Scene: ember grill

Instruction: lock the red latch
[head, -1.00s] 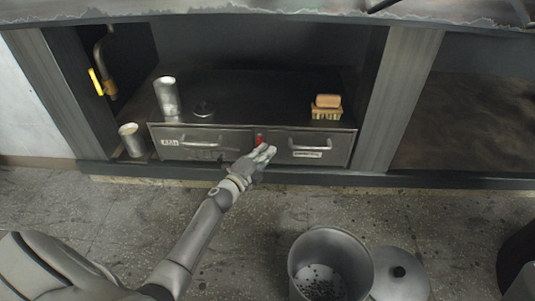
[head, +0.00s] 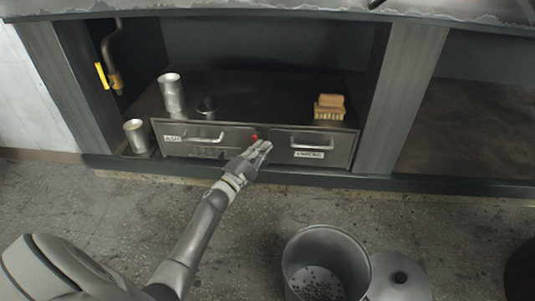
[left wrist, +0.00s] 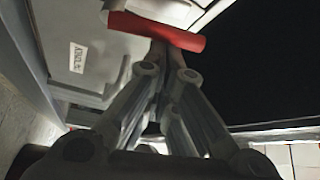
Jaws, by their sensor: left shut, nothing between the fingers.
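The red latch (head: 254,137) sits on the front of the metal unit, between the left drawer (head: 232,137) and the right drawer (head: 335,147). Only a small red part shows in the head view. In the left wrist view the latch is a red bar (left wrist: 155,30) lying across the picture just past my fingertips. My left gripper (head: 266,147) is shut and empty, with its fingertips at the latch. I cannot tell for sure whether they touch it. The left gripper also shows in the left wrist view (left wrist: 165,70). My right gripper is out of view.
A metal cup (head: 171,92), a small dark lid (head: 207,105) and a brush (head: 329,106) stand on the unit. Another cup (head: 135,136) stands at its left. A yellow-handled valve (head: 102,75) is further left. A pot (head: 326,262) and its lid (head: 399,277) are on the floor.

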